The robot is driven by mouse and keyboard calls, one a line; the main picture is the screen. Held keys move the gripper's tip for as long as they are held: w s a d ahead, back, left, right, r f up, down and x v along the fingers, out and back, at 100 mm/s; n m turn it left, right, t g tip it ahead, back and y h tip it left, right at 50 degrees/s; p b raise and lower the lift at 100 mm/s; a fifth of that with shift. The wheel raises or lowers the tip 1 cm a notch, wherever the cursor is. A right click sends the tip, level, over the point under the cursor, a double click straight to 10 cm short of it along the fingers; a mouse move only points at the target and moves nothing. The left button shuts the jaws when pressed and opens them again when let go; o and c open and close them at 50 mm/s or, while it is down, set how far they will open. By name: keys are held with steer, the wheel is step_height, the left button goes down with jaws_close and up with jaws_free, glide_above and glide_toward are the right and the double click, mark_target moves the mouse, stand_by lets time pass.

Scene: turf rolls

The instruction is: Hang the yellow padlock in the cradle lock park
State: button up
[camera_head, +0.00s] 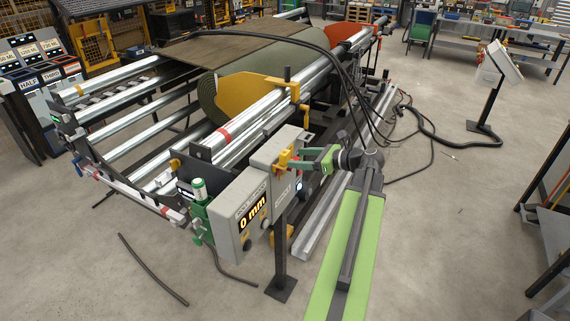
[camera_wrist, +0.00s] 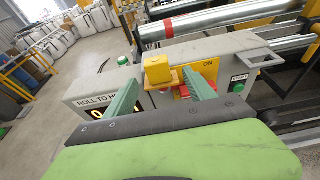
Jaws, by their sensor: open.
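The yellow padlock (camera_wrist: 157,70) shows in the wrist view at the grey control box, beside a yellow plate with red parts. In the head view a small yellow piece (camera_head: 284,158), likely the padlock or its plate, is on the box's front. My gripper (camera_head: 306,160) reaches it from the right. In the wrist view my gripper (camera_wrist: 161,79) is open, its green fingers either side of the padlock, with no clear grip on it. Whether the fingers touch it cannot be told. I cannot make out which part is the cradle lock park.
The grey control box (camera_head: 278,150) stands on a black post beside a readout box showing 0 mm (camera_head: 242,215). The machine's steel rollers (camera_head: 245,130) and a turf roll (camera_head: 215,92) lie behind. Black cables hang above my arm. Floor at the front left is mostly clear.

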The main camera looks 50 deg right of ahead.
mark_target(288, 157)
steer(key=shift+b+x, duration=0.7)
steer(key=shift+x, duration=2.45)
steer(key=shift+a+r, duration=0.1)
steer(key=shift+r, duration=0.05)
jaws_close()
